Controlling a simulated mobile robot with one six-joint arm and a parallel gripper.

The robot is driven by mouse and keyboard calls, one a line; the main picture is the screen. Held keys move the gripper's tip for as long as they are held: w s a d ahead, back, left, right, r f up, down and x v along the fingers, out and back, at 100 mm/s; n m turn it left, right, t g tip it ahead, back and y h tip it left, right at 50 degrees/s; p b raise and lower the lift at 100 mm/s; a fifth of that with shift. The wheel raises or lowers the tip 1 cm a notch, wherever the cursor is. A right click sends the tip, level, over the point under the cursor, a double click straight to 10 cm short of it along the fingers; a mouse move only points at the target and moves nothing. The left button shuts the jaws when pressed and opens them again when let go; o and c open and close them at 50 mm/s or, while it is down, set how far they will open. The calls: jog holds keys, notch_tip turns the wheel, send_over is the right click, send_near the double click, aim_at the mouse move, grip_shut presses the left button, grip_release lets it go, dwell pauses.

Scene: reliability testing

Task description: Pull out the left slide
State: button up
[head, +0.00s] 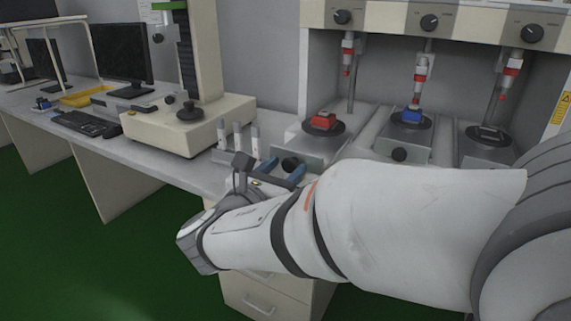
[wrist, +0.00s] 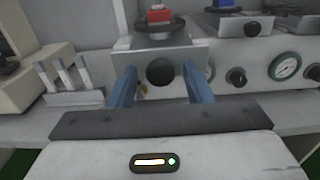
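The left slide (head: 309,149) is a grey platform with a dark round pad and a red block (head: 323,121) on top. In the wrist view the left slide (wrist: 190,54) shows its front plate with a round black knob (wrist: 160,71). My gripper (wrist: 160,84) is open, with one blue finger on each side of the knob and a gap to it on both sides. In the head view my gripper (head: 282,170) is at the front of the left slide, partly hidden by my arm. I cannot tell how deep the fingertips reach past the knob.
The middle slide (head: 410,135) carries a blue block (head: 412,117); the right slide (head: 489,142) stands beside it. Gauges (wrist: 286,66) sit on the machine's front panel. A rack of white tools (wrist: 70,80) stands close left of my gripper. A beige instrument (head: 190,125) is farther left.

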jog(key=shift+o, duration=0.2)
jog(key=shift+s+a, duration=0.35)
jog(key=shift+s, duration=0.15)
jog(key=p+v, duration=0.1)
jog(key=v, duration=0.5)
jog(key=shift+s, duration=0.35)
jog(key=shift+a, duration=0.1)
jog(key=s+d+m+g+p, duration=0.3)
jog(key=d+m+g+p, duration=0.35)
jog(key=d, duration=0.25)
jog(key=s+d+m+g+p, duration=0.2)
jog(key=d+m+g+p, duration=0.35)
jog(key=d+m, duration=0.35)
jog(key=s+d+r+m+g+y+p, duration=0.1)
jog(key=s+r+m+y+p, duration=0.2)
jog(key=m, duration=1.1)
notch_tip(320, 180, up, 3)
jog(key=y+p, duration=0.5)
jog(key=shift+s+m+y, duration=0.35)
jog(key=shift+s+y, duration=0.05)
